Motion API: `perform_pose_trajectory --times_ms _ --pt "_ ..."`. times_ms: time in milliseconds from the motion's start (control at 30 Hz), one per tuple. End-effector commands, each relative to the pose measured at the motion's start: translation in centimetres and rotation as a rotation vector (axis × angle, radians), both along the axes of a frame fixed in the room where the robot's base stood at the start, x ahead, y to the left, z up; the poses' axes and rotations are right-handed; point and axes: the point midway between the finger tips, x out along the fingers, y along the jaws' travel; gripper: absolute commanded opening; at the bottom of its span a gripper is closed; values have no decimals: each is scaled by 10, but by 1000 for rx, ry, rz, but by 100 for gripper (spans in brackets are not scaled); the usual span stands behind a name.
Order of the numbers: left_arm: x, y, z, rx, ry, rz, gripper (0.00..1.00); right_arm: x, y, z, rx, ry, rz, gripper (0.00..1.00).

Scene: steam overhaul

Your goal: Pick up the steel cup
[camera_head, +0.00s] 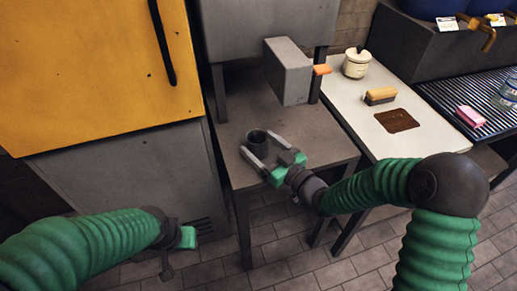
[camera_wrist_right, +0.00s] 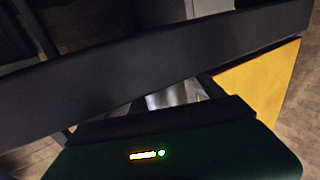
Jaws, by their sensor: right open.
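The steel cup (camera_head: 257,142) is a small dark grey open-topped cylinder, standing upright on the grey metal table (camera_head: 310,125). My right gripper (camera_head: 259,146) reaches in from the right with its two grey fingers apart, one on each side of the cup. I cannot tell whether either finger touches it. In the right wrist view a shiny metal patch (camera_wrist_right: 175,96) shows behind dark gripper parts; I cannot tell if it is the cup. My left gripper (camera_head: 182,238) hangs low at the left, away from the table, and its jaws are not clear.
A grey box-shaped part with an orange tip (camera_head: 290,72) overhangs the table behind the cup. A yellow cabinet (camera_head: 90,70) stands at the left.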

Motion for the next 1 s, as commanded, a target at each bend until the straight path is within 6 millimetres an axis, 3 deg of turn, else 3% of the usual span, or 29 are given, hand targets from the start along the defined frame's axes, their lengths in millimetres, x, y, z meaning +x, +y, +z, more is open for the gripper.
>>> perform_pose_trajectory --times_ms 267,800,1000 --pt "0 0 -2 0 0 0 36 6 7 0 -1 1 0 77" --pt "0 0 -2 0 0 0 36 6 6 -1 -1 1 0 9" --pt "0 0 -2 0 0 0 36 6 6 0 -1 1 0 9"
